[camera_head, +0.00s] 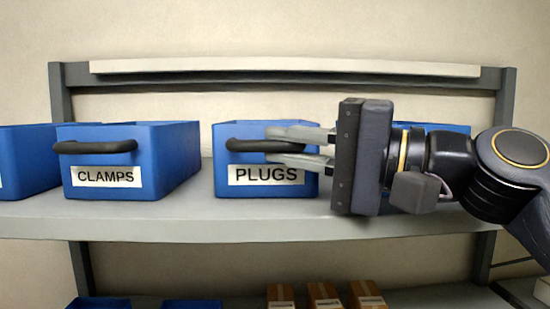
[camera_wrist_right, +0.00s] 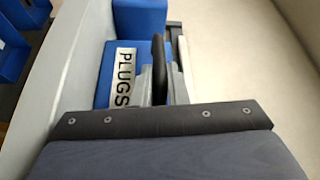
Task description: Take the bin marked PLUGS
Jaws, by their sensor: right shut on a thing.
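The blue bin marked PLUGS (camera_head: 225,160) stands on the grey shelf, with a black bar handle (camera_head: 245,146) across its front above the white label. My right gripper (camera_head: 285,147) reaches in from the right and is shut on the handle of this bin, one finger above and one below the bar. In the right wrist view the PLUGS bin (camera_wrist_right: 105,75) and its handle (camera_wrist_right: 158,55) show between the fingers. The bin rests upright on the shelf. My left gripper is not in view.
A blue bin marked CLAMPS (camera_head: 165,160) stands to the left, with another blue bin (camera_head: 25,160) at the far left. A further blue bin (camera_head: 445,128) is mostly hidden behind my right arm. The shelf (camera_head: 200,228) has a bare front strip. Brown boxes (camera_head: 325,296) sit below.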

